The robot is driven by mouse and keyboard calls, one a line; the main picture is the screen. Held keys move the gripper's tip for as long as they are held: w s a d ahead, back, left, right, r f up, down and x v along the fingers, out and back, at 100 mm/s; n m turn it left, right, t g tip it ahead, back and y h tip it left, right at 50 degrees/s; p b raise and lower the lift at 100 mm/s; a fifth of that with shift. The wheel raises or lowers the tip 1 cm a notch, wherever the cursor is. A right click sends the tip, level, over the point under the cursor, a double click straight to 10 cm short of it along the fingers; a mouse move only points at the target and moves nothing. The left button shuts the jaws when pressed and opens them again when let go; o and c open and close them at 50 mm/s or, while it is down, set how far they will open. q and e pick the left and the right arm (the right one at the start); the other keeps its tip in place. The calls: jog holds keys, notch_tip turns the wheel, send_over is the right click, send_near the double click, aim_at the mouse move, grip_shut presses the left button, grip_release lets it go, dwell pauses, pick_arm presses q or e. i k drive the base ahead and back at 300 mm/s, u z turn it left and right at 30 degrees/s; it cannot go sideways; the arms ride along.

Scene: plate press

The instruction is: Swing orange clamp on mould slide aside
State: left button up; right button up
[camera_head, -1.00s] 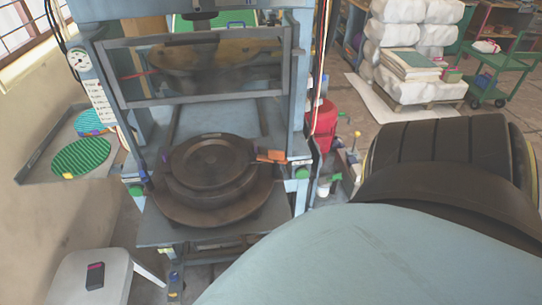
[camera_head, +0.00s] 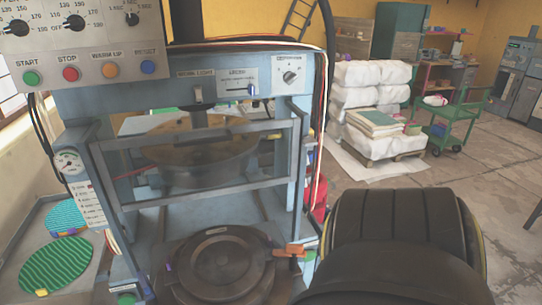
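The orange clamp (camera_head: 289,251) sits at the right edge of the round dark mould (camera_head: 219,262) on the press slide, near the bottom of the picture. It points sideways and its inner end reaches the mould's rim. The lower part of the mould and the slide under it are cut off by the picture's bottom edge. A large dark rounded part of my own arm fills the lower right, right of the clamp. Neither of my grippers shows.
The press frame (camera_head: 200,204) with its raised guard stands around the mould. A control panel (camera_head: 80,40) hangs at the upper left. A pallet of white sacks (camera_head: 372,100) and a green cart (camera_head: 458,118) stand behind at right.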

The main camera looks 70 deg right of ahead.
aim_at(293, 251)
jog(key=z, duration=1.65)
